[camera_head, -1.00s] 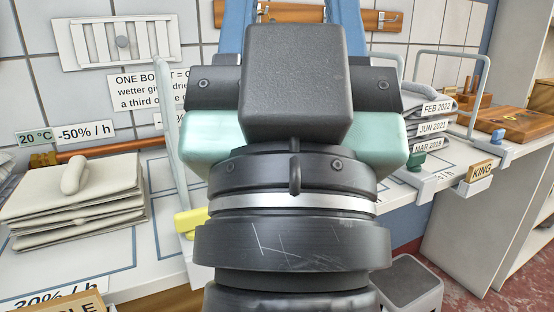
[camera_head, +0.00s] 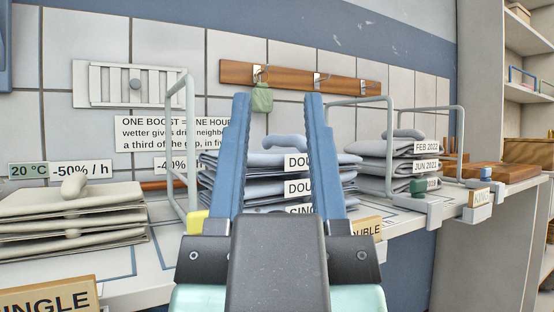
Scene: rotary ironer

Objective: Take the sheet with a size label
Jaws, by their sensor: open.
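My gripper (camera_head: 275,108) is open and empty. Its two blue fingers point up and away, in front of the middle stack. That stack of folded blue-grey sheets (camera_head: 340,176) carries labels reading "DOU…" twice and "SING…" below; my right finger covers their ends. A stack of grey sheets (camera_head: 380,166) to the right carries labels "FEB 2022" and "JUN 2021", with a lower label partly hidden. A cream stack (camera_head: 75,215) at the left shows no label on its sheets. I cannot tell how far the fingers are from the middle stack.
Metal frames (camera_head: 190,140) stand between the stacks. Shelf-edge signs read "…INGLE" (camera_head: 50,299), "…OUBLE" (camera_head: 366,229) and "KING" (camera_head: 480,197). A wooden hook rail (camera_head: 300,76) with a small green item (camera_head: 262,97) hangs on the tiled wall. Wooden boards (camera_head: 495,171) lie at the right.

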